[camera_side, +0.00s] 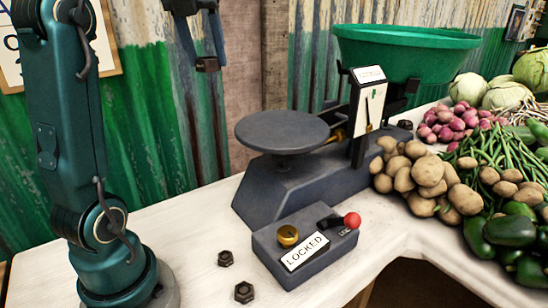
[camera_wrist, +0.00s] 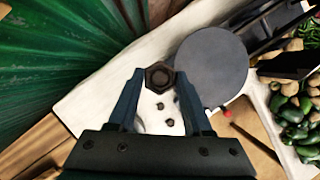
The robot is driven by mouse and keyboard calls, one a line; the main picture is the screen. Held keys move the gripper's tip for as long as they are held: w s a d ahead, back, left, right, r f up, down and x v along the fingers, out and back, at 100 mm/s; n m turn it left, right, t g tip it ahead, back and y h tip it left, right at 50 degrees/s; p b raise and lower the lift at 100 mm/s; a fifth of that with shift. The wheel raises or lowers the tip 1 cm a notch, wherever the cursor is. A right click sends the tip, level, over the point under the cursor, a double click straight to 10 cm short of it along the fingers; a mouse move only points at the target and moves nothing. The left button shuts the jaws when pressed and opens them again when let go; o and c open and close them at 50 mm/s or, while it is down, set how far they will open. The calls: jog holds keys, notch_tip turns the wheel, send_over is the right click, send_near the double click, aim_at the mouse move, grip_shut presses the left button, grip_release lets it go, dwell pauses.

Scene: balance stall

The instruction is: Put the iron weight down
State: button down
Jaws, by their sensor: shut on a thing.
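My gripper (camera_side: 203,62) is high up at the top of the side view, in front of the corrugated wall. It is shut on a dark hexagonal iron weight (camera_wrist: 159,75), which sits between the fingertips in the wrist view. The weight also shows at the fingertips in the side view (camera_side: 207,65), well above the table. The scale (camera_side: 292,187) stands below and to the right, with a bare round dark plate (camera_side: 282,132) and a green bowl (camera_side: 402,52) behind it.
Two dark hexagonal weights (camera_side: 226,258) (camera_side: 244,291) lie on the white table (camera_side: 170,225). A grey box with a LOCKED sign (camera_side: 304,251), brass button and red-knobbed lever (camera_side: 352,220) stands before the scale. Potatoes (camera_side: 425,172) and other vegetables crowd the right. The left tabletop is mostly clear.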

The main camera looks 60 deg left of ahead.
jog(key=shift+w+d+m, duration=0.3)
jog(key=shift+w, duration=0.4)
send_over(281, 134)
jog(key=s+d, duration=0.1)
notch_tip(281, 134, down, 7)
jog(key=shift+f, duration=2.05)
jog(key=shift+f, duration=0.15)
jog(key=shift+c, duration=1.6)
grip_release()
jog(key=v, duration=0.7)
jog(key=s+d+f+n+t+h, duration=0.1)
jog(key=s+f+n, duration=0.5)
jog(key=n, duration=0.7)
jog(key=s+d+f+n+t+h, duration=0.1)
jog(key=s+d+f+n, duration=0.3)
jog(key=n, duration=0.9)
jog(key=s+f+h, duration=0.1)
jog(key=s+f, duration=0.1)
jog(key=s, duration=0.2)
jog(key=shift+f+t, duration=0.25)
jog(key=shift+t, duration=0.05)
